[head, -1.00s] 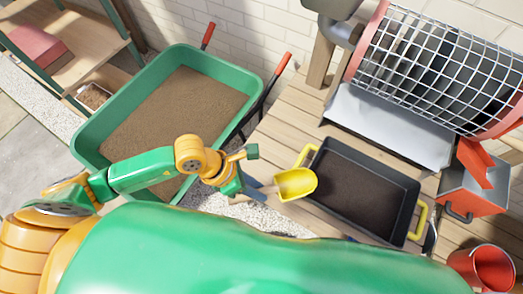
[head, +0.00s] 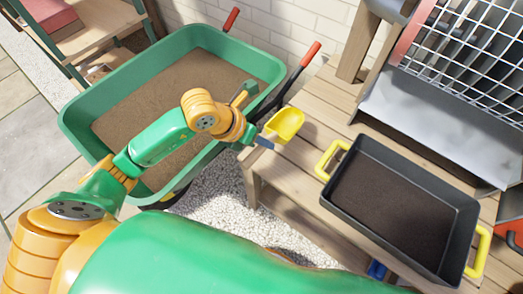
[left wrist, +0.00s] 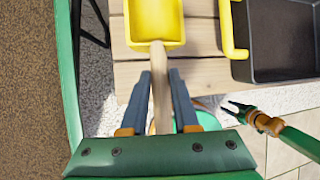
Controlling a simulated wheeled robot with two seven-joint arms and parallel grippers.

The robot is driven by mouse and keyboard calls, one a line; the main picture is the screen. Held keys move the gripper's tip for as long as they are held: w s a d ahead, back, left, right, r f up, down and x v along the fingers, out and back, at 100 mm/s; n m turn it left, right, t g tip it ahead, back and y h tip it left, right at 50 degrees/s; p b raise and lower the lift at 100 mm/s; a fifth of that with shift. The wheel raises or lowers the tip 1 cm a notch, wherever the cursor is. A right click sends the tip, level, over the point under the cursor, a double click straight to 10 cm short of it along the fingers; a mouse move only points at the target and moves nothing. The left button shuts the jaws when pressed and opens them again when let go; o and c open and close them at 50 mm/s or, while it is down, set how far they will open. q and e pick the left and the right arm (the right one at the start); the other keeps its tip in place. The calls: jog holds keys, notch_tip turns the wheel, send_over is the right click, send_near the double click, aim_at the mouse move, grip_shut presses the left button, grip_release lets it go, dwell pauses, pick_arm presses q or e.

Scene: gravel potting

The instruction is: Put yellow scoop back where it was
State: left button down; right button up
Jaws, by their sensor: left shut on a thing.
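The yellow scoop (head: 287,124) has an empty-looking bowl and a pale wooden handle; it also shows in the left wrist view (left wrist: 155,20). My left gripper (head: 258,141) is shut on the handle, with its blue fingers (left wrist: 168,95) on either side of it. In the head view the scoop appears over the left end of the wooden bench, apart from the black tray and to its upper left. My right gripper (left wrist: 232,110) shows small in the left wrist view, with its two prongs apart and empty.
The black tray (head: 335,196) with yellow handles holds dark soil on the wooden bench (head: 300,158). A green wheelbarrow (head: 75,130) of brown gravel stands left, its red-gripped handles near my left gripper. A wire mesh drum (head: 470,45) stands above a grey chute (head: 425,115).

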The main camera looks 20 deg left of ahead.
pick_arm(q)
jog(key=f, duration=0.2)
jog(key=w+f+b, duration=0.1)
jog(key=f, duration=0.1)
jog(key=shift+a, duration=0.25)
jog(key=shift+s+f, duration=0.1)
jog(key=shift+f, duration=0.1)
jog(key=shift+r, duration=0.1)
jog(key=c, duration=0.7)
grip_release()
pick_arm(e)
jog(key=shift+w+d+f, duration=0.3)
jog(key=shift+d+f, duration=0.05)
jog(key=shift+f, duration=0.15)
pick_arm(q)
jog(key=p+v, duration=0.2)
jog(key=v, duration=1)
jog(key=shift+p, duration=0.35)
pick_arm(e)
jog(key=shift+s+a+r, duration=0.35)
jog(key=shift+a+r, duration=0.15)
jog(key=shift+r, duration=0.1)
jog(key=shift+s+a+r, duration=0.35)
jog(key=shift+a+r, duration=0.1)
jog(key=shift+r, duration=0.15)
